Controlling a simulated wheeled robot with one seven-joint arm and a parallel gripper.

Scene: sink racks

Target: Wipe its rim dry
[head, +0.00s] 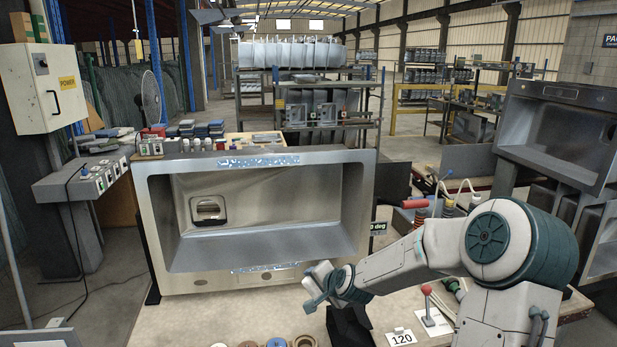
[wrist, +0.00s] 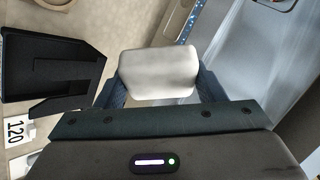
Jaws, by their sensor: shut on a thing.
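The steel sink (head: 365,215) stands tilted up on the bench, its basin facing me. Speckled, bluish-white wet-looking strips lie on its top rim (head: 258,161) and on its bottom rim (head: 265,268). My gripper (head: 320,281) is in front of the bottom rim, near its right part. In the wrist view my gripper (wrist: 157,88) is shut on a white pad (wrist: 158,70), held between both fingers. The sink's rim (wrist: 208,28) and basin show to the right of the pad. I cannot tell whether the pad touches the rim.
A black open holder (wrist: 50,70) stands on the bench close to my gripper. A "120" card (head: 402,338) and a red-knobbed lever (head: 427,291) are right of it. Several rings (head: 304,342) lie at the front. The bench left of them (head: 180,320) is clear.

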